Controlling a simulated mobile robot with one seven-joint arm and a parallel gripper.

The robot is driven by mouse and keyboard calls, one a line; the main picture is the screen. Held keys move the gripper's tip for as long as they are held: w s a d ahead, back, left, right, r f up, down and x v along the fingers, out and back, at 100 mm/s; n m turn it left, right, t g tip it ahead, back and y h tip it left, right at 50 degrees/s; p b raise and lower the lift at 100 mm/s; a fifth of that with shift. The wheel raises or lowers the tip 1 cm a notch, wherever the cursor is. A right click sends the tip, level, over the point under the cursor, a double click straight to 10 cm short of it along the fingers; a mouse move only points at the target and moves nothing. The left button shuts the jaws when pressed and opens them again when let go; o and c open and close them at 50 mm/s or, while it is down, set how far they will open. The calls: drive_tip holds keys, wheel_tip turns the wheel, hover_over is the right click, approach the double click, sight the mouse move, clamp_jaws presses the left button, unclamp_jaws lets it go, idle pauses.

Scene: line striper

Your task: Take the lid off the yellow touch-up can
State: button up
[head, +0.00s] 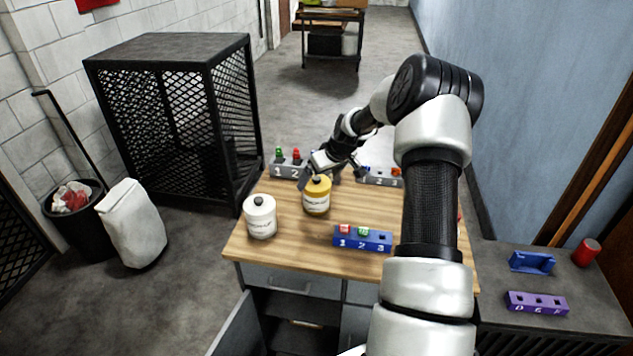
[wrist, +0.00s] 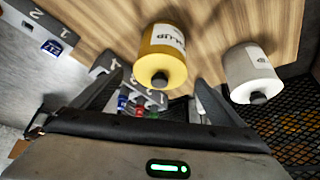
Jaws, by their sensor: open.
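The yellow touch-up can (head: 316,196) stands upright on the wooden workbench, with a yellow lid and a dark knob on top. In the wrist view the yellow can (wrist: 163,60) shows its lid and dark knob (wrist: 162,79) just beyond my fingers. My gripper (head: 312,180) is at the far side of the can's top in the head view. In the wrist view my gripper (wrist: 160,90) is open, its two dark fingers apart, with the knob between their lines. Nothing is held. I cannot tell whether a finger touches the lid.
A white can (head: 261,218) with a dark knob stands left of the yellow one. A blue numbered block (head: 362,240) with pegs lies at the front. Grey numbered blocks (head: 287,171) stand at the back. A black mesh cage (head: 180,120) is behind the bench's left side.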

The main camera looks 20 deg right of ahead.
drive_tip(key=shift+w+f, duration=0.3)
drive_tip(key=shift+f, duration=0.25)
drive_tip(key=c, duration=1.1)
